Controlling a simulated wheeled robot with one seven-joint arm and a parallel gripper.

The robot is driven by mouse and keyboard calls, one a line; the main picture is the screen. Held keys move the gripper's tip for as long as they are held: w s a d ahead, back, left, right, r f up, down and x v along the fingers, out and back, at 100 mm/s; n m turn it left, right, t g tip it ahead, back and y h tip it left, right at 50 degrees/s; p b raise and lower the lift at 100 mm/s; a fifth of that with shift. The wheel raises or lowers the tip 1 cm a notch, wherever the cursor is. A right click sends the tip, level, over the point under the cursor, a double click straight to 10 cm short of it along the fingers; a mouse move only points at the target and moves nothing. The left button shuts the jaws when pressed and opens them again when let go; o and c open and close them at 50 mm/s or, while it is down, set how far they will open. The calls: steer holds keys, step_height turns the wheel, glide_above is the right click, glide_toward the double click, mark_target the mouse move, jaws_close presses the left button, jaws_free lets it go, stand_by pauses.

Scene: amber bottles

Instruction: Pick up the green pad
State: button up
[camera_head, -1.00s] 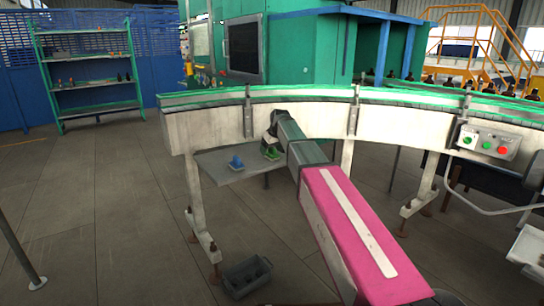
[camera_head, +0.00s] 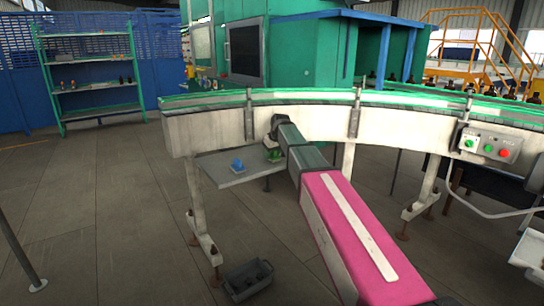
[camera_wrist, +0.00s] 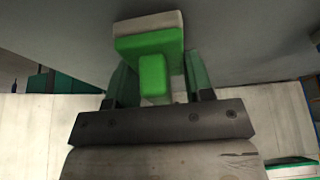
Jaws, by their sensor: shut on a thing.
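The green pad (camera_wrist: 150,45) shows large in the wrist view, with a green block-shaped handle and a pale layer along its far side. My gripper (camera_wrist: 155,85) is shut on the handle, one finger on each side. In the head view the green pad (camera_head: 274,155) is small, at the right part of the grey shelf below the conveyor, beside my arm's end. My gripper is mostly hidden there by my own arm. I cannot tell whether the pad touches the shelf.
A blue pad (camera_head: 238,165) sits on the grey shelf (camera_head: 225,178), left of the green one. The conveyor (camera_head: 300,122) runs just above. A dark crate (camera_head: 248,280) stands on the floor below. A control box (camera_head: 488,144) is at the right.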

steer(key=shift+r, duration=0.5)
step_height(320, 180, up, 3)
steer(key=shift+f, duration=0.1)
steer(key=s+a+r, duration=0.6)
steer(key=s+a, duration=0.2)
steer(key=shift+a+r, duration=0.2)
steer(key=shift+r, duration=0.15)
steer(key=shift+s, duration=0.1)
